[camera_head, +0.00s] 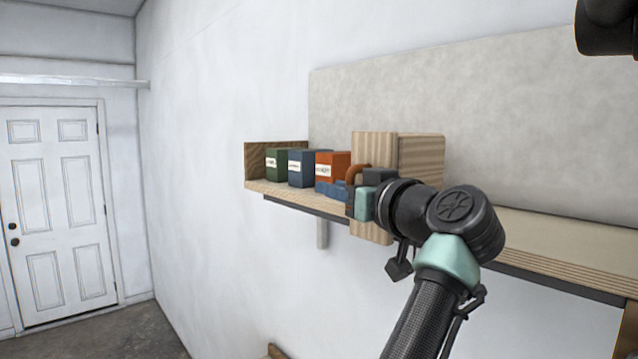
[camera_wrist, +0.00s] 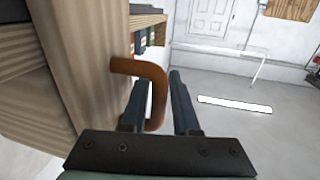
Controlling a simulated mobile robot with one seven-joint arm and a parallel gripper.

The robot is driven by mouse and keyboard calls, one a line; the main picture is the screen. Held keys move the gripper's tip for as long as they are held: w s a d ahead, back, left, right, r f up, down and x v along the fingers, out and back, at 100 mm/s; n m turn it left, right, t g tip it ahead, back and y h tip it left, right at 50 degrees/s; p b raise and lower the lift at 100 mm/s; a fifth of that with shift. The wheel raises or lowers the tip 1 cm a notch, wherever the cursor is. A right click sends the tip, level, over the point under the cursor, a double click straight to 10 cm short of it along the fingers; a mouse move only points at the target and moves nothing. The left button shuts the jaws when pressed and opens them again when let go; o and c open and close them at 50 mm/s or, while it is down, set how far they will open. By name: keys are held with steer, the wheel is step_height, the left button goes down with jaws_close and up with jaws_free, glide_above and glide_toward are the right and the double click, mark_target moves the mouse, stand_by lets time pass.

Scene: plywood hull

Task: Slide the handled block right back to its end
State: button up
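The handled block (camera_head: 373,150) is a tall pale wooden block standing on a wall shelf (camera_head: 560,236). A brown bent handle (camera_head: 354,174) sticks out from its front and shows large in the wrist view (camera_wrist: 153,85). My gripper (camera_head: 352,196) is at the handle, in front of the block. In the wrist view, my gripper's two fingers (camera_wrist: 160,98) are apart, with the handle between them.
Left of the block stand a green box (camera_head: 277,164), a blue box (camera_head: 302,168) and an orange box (camera_head: 333,163), with a blue item (camera_head: 328,188) below the orange one. A wooden end panel (camera_head: 262,160) closes the shelf's left end. The shelf right of the block looks bare.

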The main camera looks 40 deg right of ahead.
steer(key=shift+s+d+r, duration=0.1)
steer(key=shift+s+r, duration=0.05)
steer(key=shift+s, duration=0.1)
steer(key=shift+w, duration=0.1)
jaws_close()
stand_by(1.2)
